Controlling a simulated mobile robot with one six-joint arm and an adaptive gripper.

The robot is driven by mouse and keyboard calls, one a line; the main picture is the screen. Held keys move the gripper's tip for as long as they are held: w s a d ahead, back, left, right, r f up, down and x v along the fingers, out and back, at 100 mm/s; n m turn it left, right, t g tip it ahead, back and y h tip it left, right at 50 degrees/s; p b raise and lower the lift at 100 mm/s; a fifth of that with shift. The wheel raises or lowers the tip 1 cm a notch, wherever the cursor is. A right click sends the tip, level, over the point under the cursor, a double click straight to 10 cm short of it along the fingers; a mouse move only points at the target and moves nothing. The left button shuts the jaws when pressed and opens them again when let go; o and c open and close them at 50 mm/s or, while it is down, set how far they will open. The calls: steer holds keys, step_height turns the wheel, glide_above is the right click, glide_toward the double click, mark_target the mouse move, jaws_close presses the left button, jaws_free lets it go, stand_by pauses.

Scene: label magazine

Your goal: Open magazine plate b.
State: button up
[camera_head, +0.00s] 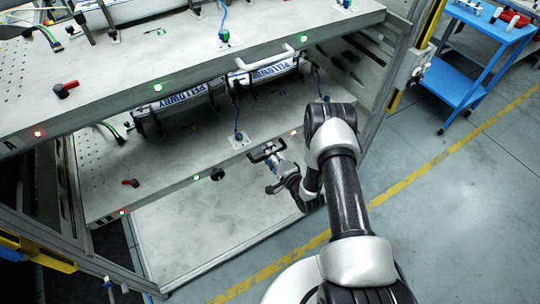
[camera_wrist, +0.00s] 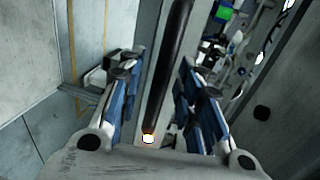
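Magazine plate b (camera_head: 160,165) is the lower grey plate in the rack, under the upper plate marked A (camera_head: 110,70). Its front edge carries a green light, a black knob and an orange light in the head view. In the wrist view, a dark handle bar (camera_wrist: 170,65) runs along the plate's front edge. My gripper (camera_head: 268,155) is at this edge. In the wrist view, its two blue-padded fingers (camera_wrist: 160,92) stand apart on either side of the bar, with gaps visible. The handle is largely hidden by my gripper in the head view.
The upper plate overhangs plate b and has a pale handle (camera_head: 265,58). Devices labelled PELLOWRY (camera_head: 185,100) stand on plate b. A rack post (camera_head: 400,70) is to the right, and a blue cart (camera_head: 460,75) stands beyond it.

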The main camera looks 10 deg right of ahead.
steer(key=shift+c, duration=0.6)
jaws_close()
